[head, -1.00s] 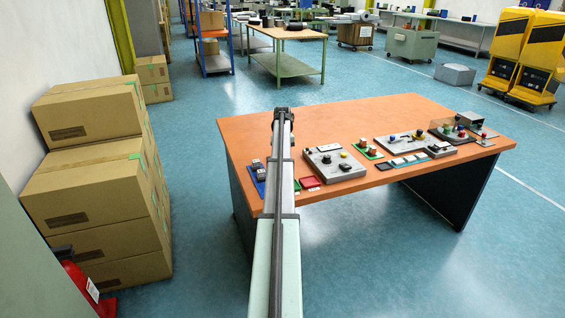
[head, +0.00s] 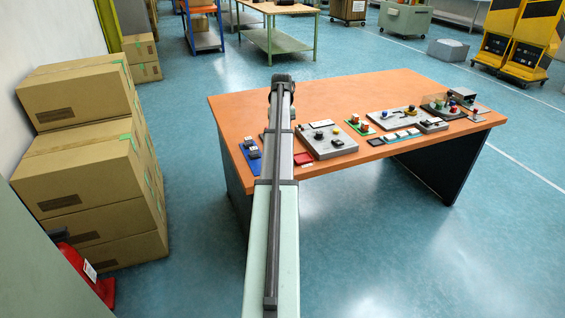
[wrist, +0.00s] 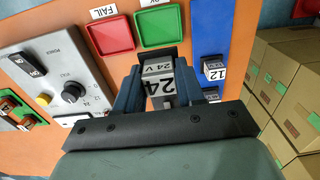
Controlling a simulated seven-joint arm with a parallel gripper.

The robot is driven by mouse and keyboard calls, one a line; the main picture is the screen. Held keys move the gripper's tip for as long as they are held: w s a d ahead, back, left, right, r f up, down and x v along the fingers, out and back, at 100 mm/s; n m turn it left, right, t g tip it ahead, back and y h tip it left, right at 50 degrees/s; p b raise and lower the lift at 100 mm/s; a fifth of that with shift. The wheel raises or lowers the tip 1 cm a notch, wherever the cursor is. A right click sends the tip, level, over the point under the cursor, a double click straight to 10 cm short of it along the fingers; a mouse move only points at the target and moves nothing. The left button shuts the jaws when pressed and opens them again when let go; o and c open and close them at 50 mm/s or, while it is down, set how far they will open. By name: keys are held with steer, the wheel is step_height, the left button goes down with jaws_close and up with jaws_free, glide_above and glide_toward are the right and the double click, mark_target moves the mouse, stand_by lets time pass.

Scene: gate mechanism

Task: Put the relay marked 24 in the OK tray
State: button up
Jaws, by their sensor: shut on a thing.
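My gripper (wrist: 160,88) is shut on the relay marked 24 (wrist: 159,70), a grey block with white labels reading "24V" and "24". It is held between the two blue fingers. The green tray (wrist: 158,22) lies just beyond the relay in the wrist view; its white label is cut by the top edge and seems to read "OK". The red tray marked FAIL (wrist: 110,35) is to its left. In the head view the arm hides the green tray, and the held relay cannot be made out.
A blue tray (wrist: 208,30) holds a relay marked 12 (wrist: 213,68), close to the right finger. A grey panel (wrist: 45,65) with switches and knobs is to the left. In the head view the table's back part (head: 350,95) is clear. Boxes (head: 80,165) stand left of the table.

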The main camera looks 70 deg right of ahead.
steer(key=shift+s+a+f, duration=0.25)
steer(key=shift+s+a, duration=0.25)
steer(key=shift+a, duration=0.25)
steer(key=shift+s+f, duration=0.1)
steer(key=shift+f, duration=0.25)
step_height(320, 180, down, 9)
steer(key=shift+r, duration=0.1)
steer(key=shift+f, duration=0.2)
steer(key=o, duration=1.1)
steer(key=shift+c, duration=0.2)
steer(key=shift+r, duration=0.1)
step_height(320, 180, up, 12)
steer(key=shift+r, duration=0.1)
steer(key=shift+w, duration=0.2)
